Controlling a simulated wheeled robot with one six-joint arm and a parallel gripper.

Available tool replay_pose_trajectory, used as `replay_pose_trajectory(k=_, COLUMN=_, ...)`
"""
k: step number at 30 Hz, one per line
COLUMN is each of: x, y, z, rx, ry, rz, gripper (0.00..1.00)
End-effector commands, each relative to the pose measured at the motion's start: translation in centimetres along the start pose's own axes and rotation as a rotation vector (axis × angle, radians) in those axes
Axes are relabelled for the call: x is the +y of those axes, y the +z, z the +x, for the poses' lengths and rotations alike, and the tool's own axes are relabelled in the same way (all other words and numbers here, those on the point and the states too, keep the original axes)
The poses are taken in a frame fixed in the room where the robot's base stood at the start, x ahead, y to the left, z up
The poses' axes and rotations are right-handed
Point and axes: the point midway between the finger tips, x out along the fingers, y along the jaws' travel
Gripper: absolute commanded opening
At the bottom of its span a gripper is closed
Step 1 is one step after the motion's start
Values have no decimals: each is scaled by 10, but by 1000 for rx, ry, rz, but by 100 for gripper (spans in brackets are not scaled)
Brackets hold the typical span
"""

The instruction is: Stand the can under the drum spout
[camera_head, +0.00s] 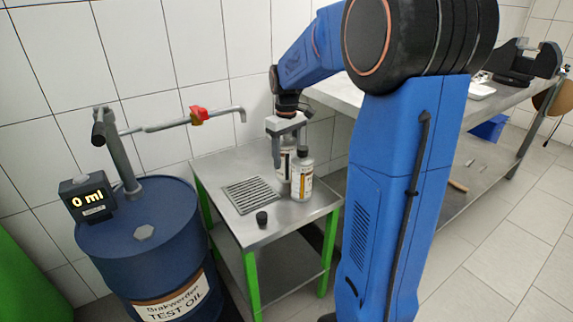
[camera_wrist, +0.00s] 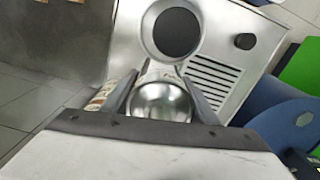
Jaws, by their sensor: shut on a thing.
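My gripper (camera_head: 284,150) points down over the steel side table and is shut on a can with a bare, shiny round top. In the wrist view this can (camera_wrist: 163,100) sits between the two fingers. In the head view the can (camera_head: 283,172) is partly hidden by a second container; I cannot tell whether its base touches the table. The second container (camera_head: 302,182) has a dark cap and a white and orange label, and stands just in front. The drum spout (camera_head: 243,114) ends to the left of my gripper, above the slotted drain grate (camera_head: 251,195).
The blue oil drum (camera_head: 138,235) stands left, with a display (camera_head: 87,198) reading 0 ml and a red valve (camera_head: 198,114) on its pipe. A small black cap (camera_head: 262,218) lies on the side table (camera_head: 225,168) before the grate. The grate is clear. A long workbench stands right.

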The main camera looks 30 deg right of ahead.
Motion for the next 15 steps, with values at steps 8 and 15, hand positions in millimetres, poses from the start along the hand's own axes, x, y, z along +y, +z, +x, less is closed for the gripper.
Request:
replay_pose_trajectory(k=8, x=0, y=0, z=31, rx=-2, ry=-1, rz=0, gripper=15)
replay_pose_trajectory(k=15, x=0, y=0, z=32, rx=0, ry=0, rz=0, gripper=15)
